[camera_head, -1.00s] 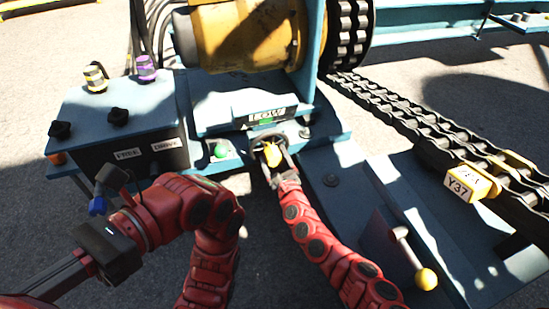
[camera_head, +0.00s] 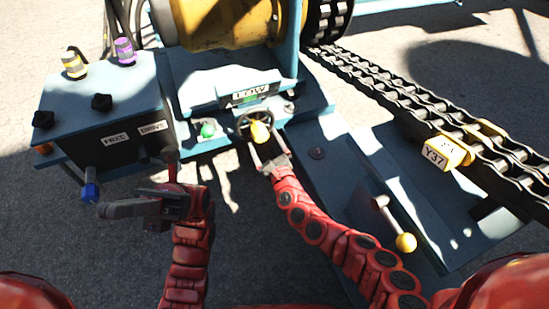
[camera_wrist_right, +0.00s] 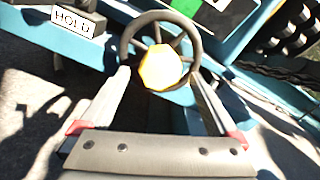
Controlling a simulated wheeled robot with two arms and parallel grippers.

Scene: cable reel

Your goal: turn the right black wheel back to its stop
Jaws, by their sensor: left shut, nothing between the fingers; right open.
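The black wheel (camera_head: 242,126) has a spoked rim and a yellow hub. It is mounted low on the blue frame, below a sign. My right gripper (camera_head: 257,143) is open at the wheel, with its fingers pointing at it. In the right wrist view the wheel (camera_wrist_right: 197,38) shows close up, with the yellow hub between the fingers of my right gripper (camera_wrist_right: 161,78). The fingertips reach the lower rim on both sides; contact cannot be told. My left gripper (camera_head: 108,210) is shut and empty, in front of the control box and close to a blue-tipped lever (camera_head: 90,190).
The blue control box (camera_head: 75,95) carries black, yellow and purple knobs. A green button (camera_head: 208,130) sits left of the wheel. A yellow-ended lever (camera_head: 404,241) stands at the right, near a heavy chain (camera_head: 390,98) with a Y37 tag. The yellow drum (camera_head: 215,22) is behind.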

